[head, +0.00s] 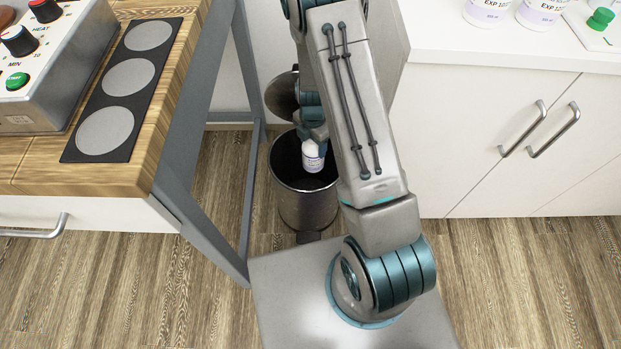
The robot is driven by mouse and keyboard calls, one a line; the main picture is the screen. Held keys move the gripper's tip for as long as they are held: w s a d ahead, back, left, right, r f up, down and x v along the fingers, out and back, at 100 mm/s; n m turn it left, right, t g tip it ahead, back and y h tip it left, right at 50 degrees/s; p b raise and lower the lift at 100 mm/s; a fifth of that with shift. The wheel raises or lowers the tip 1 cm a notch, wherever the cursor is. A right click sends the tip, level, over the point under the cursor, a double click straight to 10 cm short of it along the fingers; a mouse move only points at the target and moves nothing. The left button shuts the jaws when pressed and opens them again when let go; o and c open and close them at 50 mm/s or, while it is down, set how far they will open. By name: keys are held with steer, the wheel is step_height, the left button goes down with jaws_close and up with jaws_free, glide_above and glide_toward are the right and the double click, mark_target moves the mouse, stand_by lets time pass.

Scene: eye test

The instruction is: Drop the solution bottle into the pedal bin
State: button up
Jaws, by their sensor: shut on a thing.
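The solution bottle (313,157) is small and white with a pale printed label. It hangs over the mouth of the pedal bin, within the outline of the opening in the head view. My gripper (316,138) is shut on the top of the bottle; its fingertips are partly hidden by my arm. The pedal bin (306,208) is a dark metal cylinder on the floor, with its lid (283,97) tipped up at the back. My arm covers the right part of the bin. I cannot tell exactly how high the bottle is relative to the rim.
A wooden bench (150,150) with a grey leg frame (205,170) stands close on the left, carrying a control box (45,85) and a dark strip with round pads. A white cabinet (490,130) with bottles (487,10) on top stands on the right. Floor shows at lower right.

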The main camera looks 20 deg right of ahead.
steer(key=o, duration=1.7)
step_height(320, 180, up, 14)
steer(key=p, duration=0.3)
steer(key=shift+w+f+p, duration=0.15)
steer(key=shift+p, duration=0.25)
